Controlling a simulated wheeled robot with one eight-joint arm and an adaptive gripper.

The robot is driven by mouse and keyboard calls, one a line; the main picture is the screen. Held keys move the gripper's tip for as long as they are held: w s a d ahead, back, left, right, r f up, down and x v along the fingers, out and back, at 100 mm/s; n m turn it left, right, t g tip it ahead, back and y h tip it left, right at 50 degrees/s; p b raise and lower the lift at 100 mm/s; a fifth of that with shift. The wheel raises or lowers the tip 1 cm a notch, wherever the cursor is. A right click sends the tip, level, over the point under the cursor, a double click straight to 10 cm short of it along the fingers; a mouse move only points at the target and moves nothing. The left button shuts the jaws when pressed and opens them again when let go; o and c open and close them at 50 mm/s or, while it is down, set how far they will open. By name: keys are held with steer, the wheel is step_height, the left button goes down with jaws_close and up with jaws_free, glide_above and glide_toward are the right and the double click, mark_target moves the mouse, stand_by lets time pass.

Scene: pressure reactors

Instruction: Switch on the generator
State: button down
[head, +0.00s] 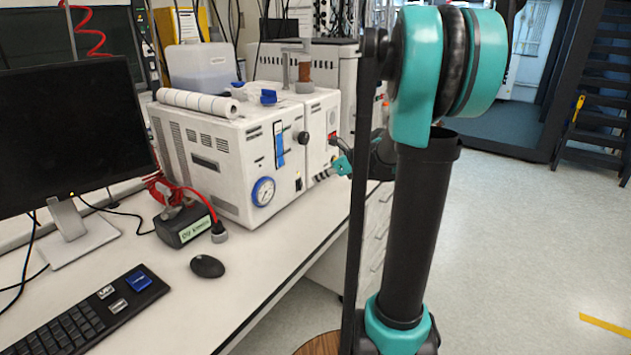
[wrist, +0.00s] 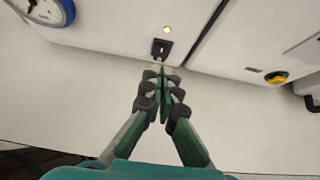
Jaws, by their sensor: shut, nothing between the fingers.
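The white box-shaped unit (head: 225,165) with a blue-rimmed gauge (head: 263,191) stands on the bench; I take it to be the generator. In the wrist view its front (wrist: 110,30) shows the gauge (wrist: 45,8) at the top left. A small black switch (wrist: 162,48) sits on the front, with a bright yellowish lamp (wrist: 166,30) just above it. My gripper (wrist: 163,72) is shut and empty, its fingertips just below the switch in the picture. I cannot tell whether they touch it. In the head view my gripper (head: 343,165) is right of the unit's front.
A second white unit (head: 318,125) adjoins on the right. A yellow knob (wrist: 277,78) shows right of my gripper in the wrist view. A monitor (head: 70,135), keyboard (head: 85,315), mouse (head: 207,266) and dark box with red cable (head: 183,226) occupy the bench. Floor (head: 520,240) is open at right.

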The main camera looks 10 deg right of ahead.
steer(key=s+d+r, duration=0.3)
steer(key=r, duration=0.4)
steer(key=shift+s+d+r, duration=0.15)
steer(key=shift+r, duration=0.15)
steer(key=s+a+f+n+g+h, duration=0.2)
steer(key=s+f+n+h, duration=0.5)
steer(key=s+f+n, duration=1.5)
steer(key=s+n+g, duration=0.1)
steer(key=s+n, duration=0.1)
steer(key=n, duration=0.2)
steer(key=shift+s+a+n, duration=0.3)
steer(key=shift+a+n, duration=0.05)
steer(key=shift+n, duration=0.05)
